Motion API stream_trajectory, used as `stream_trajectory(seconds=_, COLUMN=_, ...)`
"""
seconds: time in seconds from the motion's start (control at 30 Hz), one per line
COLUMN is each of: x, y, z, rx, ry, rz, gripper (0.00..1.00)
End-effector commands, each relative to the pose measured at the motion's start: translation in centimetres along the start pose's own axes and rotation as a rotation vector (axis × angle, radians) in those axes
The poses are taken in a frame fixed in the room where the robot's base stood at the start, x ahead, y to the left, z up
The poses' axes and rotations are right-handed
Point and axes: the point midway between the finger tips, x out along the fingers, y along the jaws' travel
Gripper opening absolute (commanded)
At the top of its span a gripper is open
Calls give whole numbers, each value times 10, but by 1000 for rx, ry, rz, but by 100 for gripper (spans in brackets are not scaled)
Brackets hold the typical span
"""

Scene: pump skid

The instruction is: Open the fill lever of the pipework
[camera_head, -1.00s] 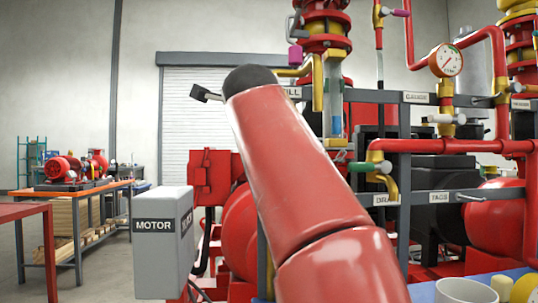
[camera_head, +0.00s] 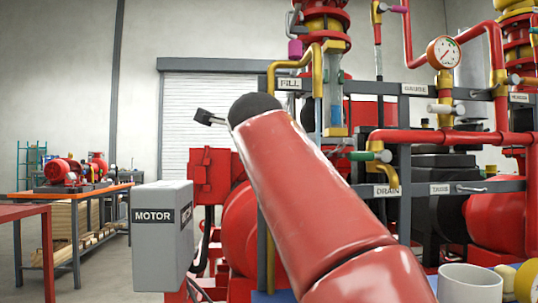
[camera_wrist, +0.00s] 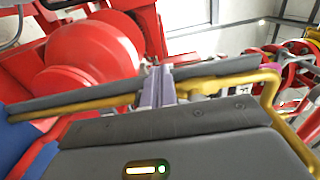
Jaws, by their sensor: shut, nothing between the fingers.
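The pipework stands right of centre in the head view, with a FILL plate (camera_head: 289,84) on its grey rail. A magenta handle (camera_head: 295,49) hangs just above that plate, beside a yellow bent pipe (camera_head: 318,65); it is the handle nearest to the plate. In the wrist view, a small magenta piece (camera_wrist: 268,66) shows at the right by the bend of a yellow pipe (camera_wrist: 210,86); I cannot tell whether it touches anything. My gripper (camera_wrist: 157,72) is shut and empty, near the yellow pipe and left of the magenta piece. The head view does not show my gripper.
A green drain handle (camera_head: 360,156) and a DRAIN plate (camera_head: 387,191) sit lower on the rack. A pressure gauge (camera_head: 443,52) and red pipes crowd the right. A grey MOTOR box (camera_head: 160,238) stands left. A white cup (camera_head: 468,285) is at the lower right.

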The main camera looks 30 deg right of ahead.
Motion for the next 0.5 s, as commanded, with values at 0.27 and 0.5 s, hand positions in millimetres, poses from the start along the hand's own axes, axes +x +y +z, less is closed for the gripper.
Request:
stream_trajectory(seconds=0.27, x=0, y=14, z=-16, rx=0, ry=2, rz=0, gripper=0)
stream_trajectory(seconds=0.5, x=0, y=16, z=-23, rx=-1, ry=2, rz=0, gripper=0)
